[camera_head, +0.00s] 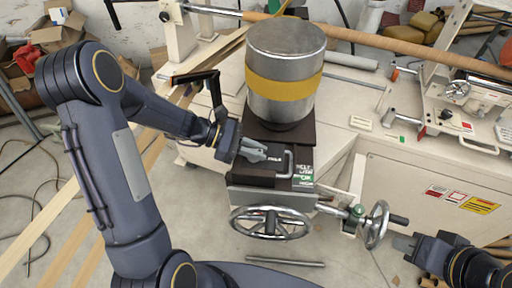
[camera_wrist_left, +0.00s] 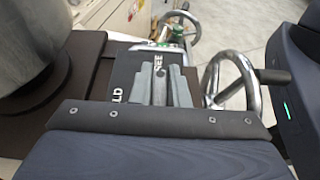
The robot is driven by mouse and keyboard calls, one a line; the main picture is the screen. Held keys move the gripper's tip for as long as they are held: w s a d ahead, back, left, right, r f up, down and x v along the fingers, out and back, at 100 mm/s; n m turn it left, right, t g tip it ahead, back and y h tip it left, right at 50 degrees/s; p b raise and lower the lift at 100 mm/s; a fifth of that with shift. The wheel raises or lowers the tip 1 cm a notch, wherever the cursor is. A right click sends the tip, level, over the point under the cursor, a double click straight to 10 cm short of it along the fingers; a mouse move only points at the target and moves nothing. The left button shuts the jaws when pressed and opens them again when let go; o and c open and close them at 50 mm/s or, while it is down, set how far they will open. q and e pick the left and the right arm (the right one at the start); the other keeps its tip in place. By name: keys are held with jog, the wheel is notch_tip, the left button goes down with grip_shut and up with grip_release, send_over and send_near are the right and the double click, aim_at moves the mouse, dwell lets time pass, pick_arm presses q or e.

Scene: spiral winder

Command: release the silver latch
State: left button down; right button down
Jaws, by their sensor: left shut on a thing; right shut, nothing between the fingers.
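The silver latch (camera_head: 289,164) is a bent metal bar on a dark plate below the large metal cylinder. My left gripper (camera_head: 263,155) reaches in from the left, its grey fingers shut on the latch's left part. The grip itself is hard to see because the fingers cover it. In the left wrist view my left gripper (camera_wrist_left: 160,75) lies over the dark plate (camera_wrist_left: 122,80), which bears white lettering, partly hidden, reading "FREE" and "HOLD". My right gripper (camera_head: 405,243) is shut and empty at lower right, well away from the latch.
The metal cylinder with a yellow band (camera_head: 284,87) stands right behind the latch. A large handwheel (camera_head: 271,222) sits in front of the plate, and a smaller handwheel (camera_head: 376,224) to its right. A long tan roller (camera_head: 400,53) crosses the back. Cardboard boxes (camera_head: 58,35) lie at far left.

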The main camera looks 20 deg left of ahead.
pick_arm(q)
jog(key=c, duration=1.4)
grip_release()
jog(key=b+v, duration=0.1)
jog(key=v, duration=0.6)
jog(key=shift+a, duration=0.35)
jog(key=shift+r, duration=0.1)
